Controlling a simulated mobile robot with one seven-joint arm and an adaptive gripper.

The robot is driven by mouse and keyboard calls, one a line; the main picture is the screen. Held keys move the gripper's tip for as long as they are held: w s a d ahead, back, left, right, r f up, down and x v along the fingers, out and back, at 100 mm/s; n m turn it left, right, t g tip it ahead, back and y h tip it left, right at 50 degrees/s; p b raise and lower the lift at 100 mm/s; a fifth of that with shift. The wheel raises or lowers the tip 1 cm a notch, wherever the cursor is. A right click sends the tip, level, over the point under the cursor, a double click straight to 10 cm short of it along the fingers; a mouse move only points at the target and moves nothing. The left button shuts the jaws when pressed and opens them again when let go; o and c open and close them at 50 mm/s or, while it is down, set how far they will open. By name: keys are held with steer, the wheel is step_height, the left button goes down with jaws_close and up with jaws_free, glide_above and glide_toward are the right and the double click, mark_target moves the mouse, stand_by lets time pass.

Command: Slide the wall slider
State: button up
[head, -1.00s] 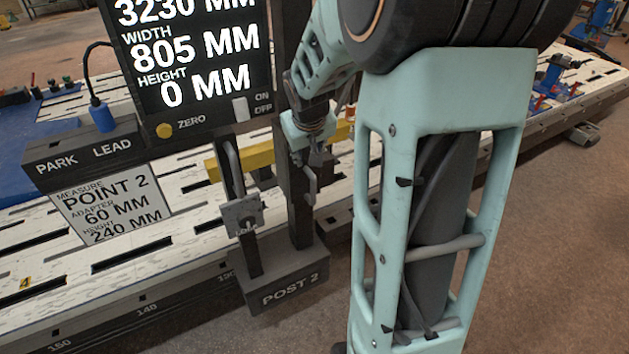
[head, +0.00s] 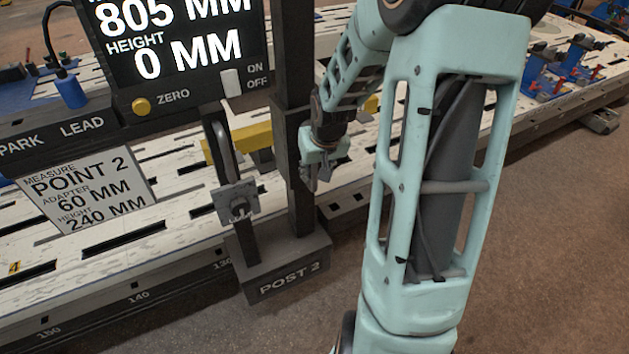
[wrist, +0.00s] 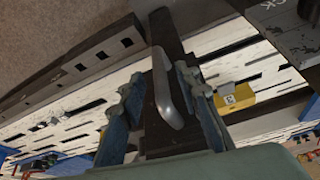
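The wall slider seems to be the light grey bar handle (wrist: 168,90) on a dark upright post; it shows clearly in the wrist view. The post (head: 290,130) rises from the base marked POST 2 in the head view. My gripper (wrist: 163,100) is open, with one finger on each side of the handle in the wrist view. I cannot tell whether either finger touches it. In the head view my gripper (head: 316,178) is at the right side of the post, and the handle is hard to make out there.
A shorter post beside it carries a grey loop handle (head: 221,138) and a bracket plate (head: 238,203). A display panel (head: 180,50) with a yellow button (head: 141,106) and a white switch (head: 231,83) stands left. A yellow bar (head: 240,143) lies behind. Open floor is at right.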

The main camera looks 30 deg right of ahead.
mark_target(315, 174)
steer(key=shift+b+x, duration=0.4)
steer(key=shift+x, duration=1.45)
jaws_close()
